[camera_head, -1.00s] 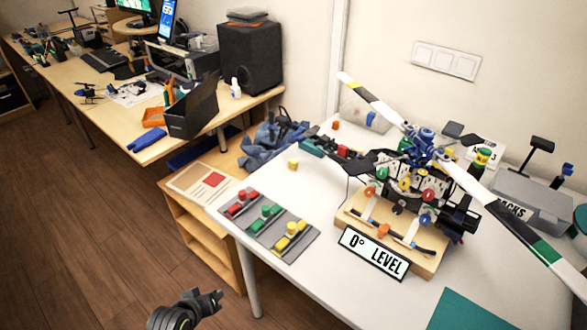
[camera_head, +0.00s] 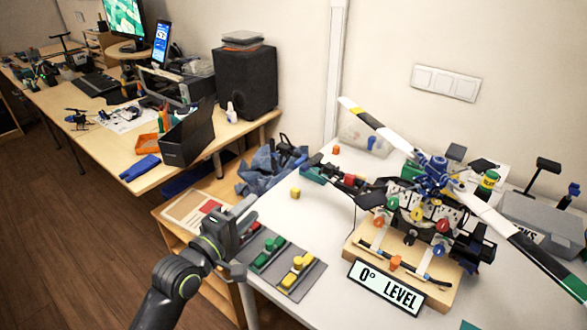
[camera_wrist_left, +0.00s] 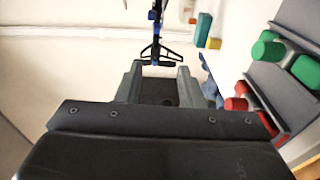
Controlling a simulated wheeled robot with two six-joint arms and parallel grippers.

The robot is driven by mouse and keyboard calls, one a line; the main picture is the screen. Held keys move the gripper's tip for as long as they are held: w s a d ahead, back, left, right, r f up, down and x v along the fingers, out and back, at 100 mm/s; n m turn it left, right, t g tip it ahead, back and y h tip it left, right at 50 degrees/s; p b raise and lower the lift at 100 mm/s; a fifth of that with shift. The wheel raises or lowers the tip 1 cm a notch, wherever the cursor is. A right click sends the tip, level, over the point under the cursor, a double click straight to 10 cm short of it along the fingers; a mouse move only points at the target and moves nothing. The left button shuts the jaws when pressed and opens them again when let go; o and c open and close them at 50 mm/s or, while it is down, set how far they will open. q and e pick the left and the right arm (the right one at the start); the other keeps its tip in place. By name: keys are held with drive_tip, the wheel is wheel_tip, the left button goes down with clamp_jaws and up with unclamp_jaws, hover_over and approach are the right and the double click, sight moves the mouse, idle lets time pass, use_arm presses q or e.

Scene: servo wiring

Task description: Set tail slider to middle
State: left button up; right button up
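A row of grey slider panels lies at the left edge of the white table. The red slider (camera_head: 246,226) is partly hidden behind my left gripper; the green slider (camera_head: 268,254) and yellow slider (camera_head: 298,269) show clearly. No label tells which is the tail slider. My left gripper (camera_head: 243,208) hovers by the red slider, its fingers apart and empty. In the left wrist view the gripper (camera_wrist_left: 159,72) points away from the sliders, with red parts (camera_wrist_left: 240,104) and green parts (camera_wrist_left: 266,48) to its right. My right gripper is not in view.
A model helicopter rotor rig (camera_head: 425,205) stands on a wooden base with a "0° LEVEL" sign (camera_head: 386,287). A small yellow block (camera_head: 295,193) lies behind the panels. A wooden shelf (camera_head: 190,243) stands left of the table. The white tabletop between panels and rig is clear.

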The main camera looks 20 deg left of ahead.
sight(295, 166)
use_arm(q)
drive_tip(key=x, duration=1.7)
drive_tip(key=shift+w+d+r, duration=0.15)
drive_tip(key=shift+w+r, duration=0.1)
drive_tip(key=shift+r, duration=0.1)
clamp_jaws()
